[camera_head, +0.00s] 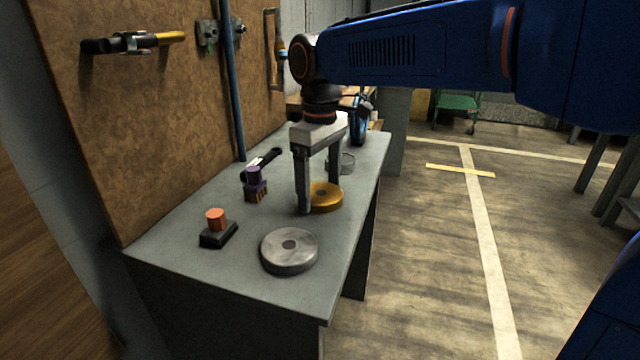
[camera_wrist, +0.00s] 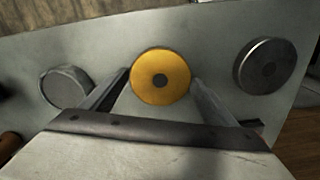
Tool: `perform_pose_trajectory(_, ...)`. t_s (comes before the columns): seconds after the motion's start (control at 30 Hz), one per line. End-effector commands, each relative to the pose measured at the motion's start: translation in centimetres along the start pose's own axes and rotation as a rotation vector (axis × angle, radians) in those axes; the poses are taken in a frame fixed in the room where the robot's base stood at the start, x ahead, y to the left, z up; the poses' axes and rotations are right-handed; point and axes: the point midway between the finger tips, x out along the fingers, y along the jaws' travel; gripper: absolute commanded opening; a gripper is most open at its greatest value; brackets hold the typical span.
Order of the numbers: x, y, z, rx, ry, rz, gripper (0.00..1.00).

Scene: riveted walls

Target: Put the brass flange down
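The brass flange (camera_head: 325,200) is a thick golden disc with a dark centre hole. It is between the two fingers of my gripper (camera_head: 320,198), low over the grey bench top (camera_head: 215,268). In the wrist view the fingertips meet opposite edges of the brass flange (camera_wrist: 160,76), and my gripper (camera_wrist: 160,77) looks shut on it. The flange looks level. I cannot tell whether its underside touches the bench or is just above it.
A grey steel flange (camera_head: 289,250) lies nearer on the bench. A grey round piece (camera_head: 346,162) is behind the gripper. To the left are an orange knob on a black base (camera_head: 217,229), a purple-topped part (camera_head: 255,185) and a dark-handled tool (camera_head: 266,159). The front left bench is bare.

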Motion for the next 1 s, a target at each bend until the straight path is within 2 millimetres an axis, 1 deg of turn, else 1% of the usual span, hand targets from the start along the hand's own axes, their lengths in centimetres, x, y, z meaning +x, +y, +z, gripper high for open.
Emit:
perform_pose_trajectory(0.33, -0.1, 0.0, 0.0, 0.0, 0.0, 0.0, 0.91)
perform_pose_trajectory(0.47, -0.9, 0.0, 0.0, 0.0, 0.001, 0.0, 0.91)
perform_pose_trajectory(0.57, -2.3, 0.0, -0.1, 0.0, 0.002, 0.001, 0.91)
perform_pose_trajectory(0.8, -6.9, 0.0, -0.1, 0.0, 0.003, 0.001, 0.91)
perform_pose_trajectory(1.0, -10.2, 0.0, 0.0, 0.0, 0.001, 0.0, 0.91)
